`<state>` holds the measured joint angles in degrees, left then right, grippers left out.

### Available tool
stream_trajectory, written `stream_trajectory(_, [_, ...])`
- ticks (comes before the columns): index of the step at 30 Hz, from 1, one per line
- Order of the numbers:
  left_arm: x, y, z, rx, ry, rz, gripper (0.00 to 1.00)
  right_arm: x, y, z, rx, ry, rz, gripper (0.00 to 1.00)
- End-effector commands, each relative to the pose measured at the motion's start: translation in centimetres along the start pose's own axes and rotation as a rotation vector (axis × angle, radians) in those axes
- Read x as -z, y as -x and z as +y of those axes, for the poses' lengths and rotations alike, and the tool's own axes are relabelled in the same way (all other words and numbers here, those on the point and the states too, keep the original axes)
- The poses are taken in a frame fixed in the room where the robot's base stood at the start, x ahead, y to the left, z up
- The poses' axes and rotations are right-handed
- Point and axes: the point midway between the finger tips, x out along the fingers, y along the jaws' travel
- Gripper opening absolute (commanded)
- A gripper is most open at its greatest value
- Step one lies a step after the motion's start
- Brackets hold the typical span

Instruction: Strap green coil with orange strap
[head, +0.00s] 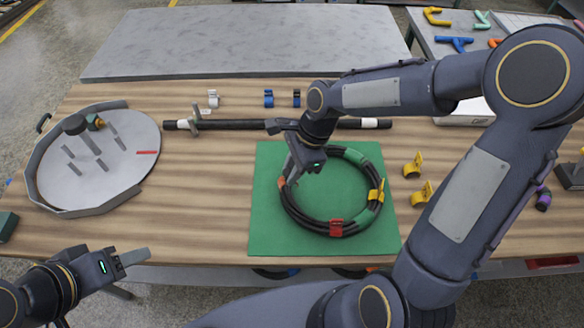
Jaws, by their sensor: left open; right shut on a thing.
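The green coil (333,229), a black hose ring with green sections, lies on a green mat (265,235). A red strap (336,228) sits on its front side and a yellow strap (376,194) on its right side. The orange strap (281,182) is at the coil's left side, at my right gripper's fingertips. My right gripper (287,172) reaches down over the coil's left side and is shut on the orange strap. The gripper hides part of the coil there, so I cannot tell whether the strap fully encloses it. My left gripper (135,257) is open and empty, off the table's front left edge.
A round grey tray (110,175) with pegs stands on the left. A black bar (235,125) lies behind the mat. Two yellow straps (420,192) lie right of the mat; white and blue clips (268,98) stand at the back. The wood between tray and mat is clear.

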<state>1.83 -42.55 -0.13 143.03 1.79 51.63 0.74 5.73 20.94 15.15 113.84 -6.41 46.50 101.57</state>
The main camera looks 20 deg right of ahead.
Motion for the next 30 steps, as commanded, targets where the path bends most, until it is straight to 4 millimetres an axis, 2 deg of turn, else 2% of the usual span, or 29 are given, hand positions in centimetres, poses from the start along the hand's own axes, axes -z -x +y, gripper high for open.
stream_trajectory(21, [-1.1,-2.2,-1.0,0.000,0.000,0.000,0.51,1.2,-3.2,0.0,-0.001,0.002,0.001,0.00])
stream_trajectory(30, [-1.2,-2.3,-1.1,0.000,0.000,0.000,0.51,1.4,-3.6,0.0,0.000,0.002,0.001,0.00])
